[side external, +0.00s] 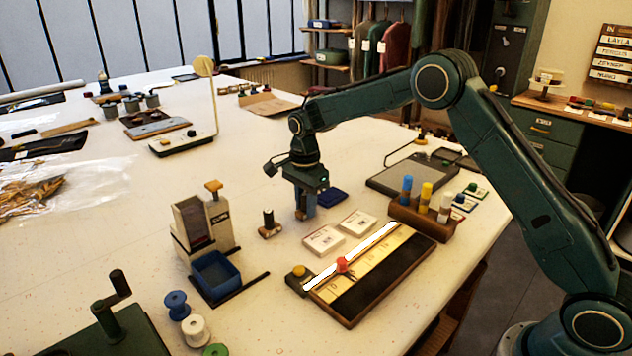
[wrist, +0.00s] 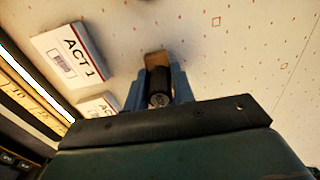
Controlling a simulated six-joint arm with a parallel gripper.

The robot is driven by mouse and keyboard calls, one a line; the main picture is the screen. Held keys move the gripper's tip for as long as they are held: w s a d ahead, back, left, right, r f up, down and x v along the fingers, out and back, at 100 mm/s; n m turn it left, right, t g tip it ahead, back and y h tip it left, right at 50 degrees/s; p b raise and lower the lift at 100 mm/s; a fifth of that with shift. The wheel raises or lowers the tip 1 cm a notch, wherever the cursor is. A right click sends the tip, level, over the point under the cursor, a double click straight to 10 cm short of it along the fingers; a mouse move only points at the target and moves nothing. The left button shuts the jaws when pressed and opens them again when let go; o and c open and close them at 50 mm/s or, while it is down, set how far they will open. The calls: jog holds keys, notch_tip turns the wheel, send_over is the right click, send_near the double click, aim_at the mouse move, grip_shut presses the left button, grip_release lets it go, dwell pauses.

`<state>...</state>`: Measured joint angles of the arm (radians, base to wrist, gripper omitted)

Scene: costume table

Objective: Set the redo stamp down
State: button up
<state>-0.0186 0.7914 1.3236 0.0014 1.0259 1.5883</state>
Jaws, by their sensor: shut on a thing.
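My gripper (side external: 304,213) points straight down over the white table, just beyond the two cards. In the wrist view its blue-grey fingers (wrist: 158,84) are shut on the redo stamp (wrist: 158,80), a dark cylindrical handle with a tan block at the far end. A small pale mark on the handle's end is too small to read. In the side view the fingers mostly hide the held stamp. I cannot tell whether its base touches the table.
A similar dark-handled stamp (side external: 268,224) stands left of my gripper. White cards (side external: 323,240) lie nearer the camera, beside a long dark board (side external: 375,285). A blue pad (side external: 332,196) lies close at the right. A dispenser with a blue bin (side external: 216,275) stands front left.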

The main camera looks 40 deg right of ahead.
aim_at(305, 194)
jog(key=shift+f, duration=0.1)
jog(key=o, duration=0.8)
notch_tip(305, 194, up, 12)
dwell(0.7)
dwell(0.5)
